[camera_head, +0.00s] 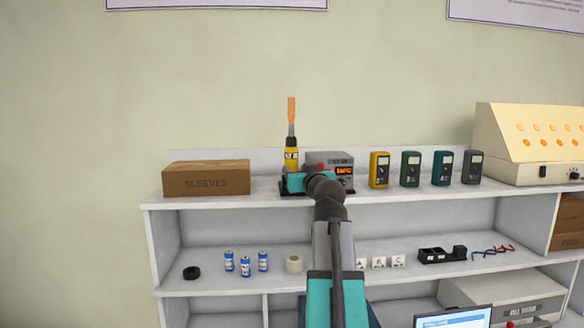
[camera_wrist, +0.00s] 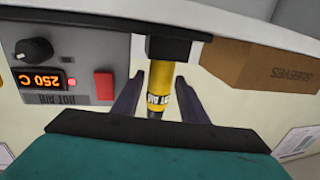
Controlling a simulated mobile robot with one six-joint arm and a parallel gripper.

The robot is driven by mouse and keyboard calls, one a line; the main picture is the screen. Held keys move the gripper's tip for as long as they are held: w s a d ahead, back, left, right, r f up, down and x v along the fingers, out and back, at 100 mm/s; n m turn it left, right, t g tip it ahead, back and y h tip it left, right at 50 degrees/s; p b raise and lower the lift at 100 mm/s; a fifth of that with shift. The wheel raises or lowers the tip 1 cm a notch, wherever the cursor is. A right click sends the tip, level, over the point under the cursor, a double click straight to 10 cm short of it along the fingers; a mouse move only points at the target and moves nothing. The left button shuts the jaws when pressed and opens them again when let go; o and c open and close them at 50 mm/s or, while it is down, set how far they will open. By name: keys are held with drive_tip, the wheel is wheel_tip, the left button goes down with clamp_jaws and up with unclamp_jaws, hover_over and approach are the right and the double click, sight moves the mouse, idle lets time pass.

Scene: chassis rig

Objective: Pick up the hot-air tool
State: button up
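The hot-air tool (camera_head: 291,156) stands upright beside its station on the top shelf, with a yellow handle, grey neck and orange tip pointing up. My gripper (camera_wrist: 156,98) is open, with one dark finger on each side of the tool and visible gaps between fingers and handle. In the head view my gripper (camera_head: 297,183) is at the lower part of the tool and hides its base. The station (camera_head: 330,160) has a lit display reading 250 C in the wrist view (camera_wrist: 70,55).
A brown SLEEVES box (camera_head: 206,178) is left of the tool. Several meters, beginning with a yellow one (camera_head: 379,170), stand right of the station. A beige panel unit (camera_head: 540,145) is farther right. The lower shelf holds blue cylinders (camera_head: 245,266). The wall is behind.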

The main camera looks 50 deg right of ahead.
sight(293, 169)
drive_tip(key=shift+w+d+r+p, duration=0.1)
drive_tip(key=shift+w+d+p, duration=0.2)
drive_tip(key=shift+w, duration=0.3)
drive_tip(key=shift+p+x, duration=0.65)
drive_tip(key=shift+x, duration=1.3)
clamp_jaws()
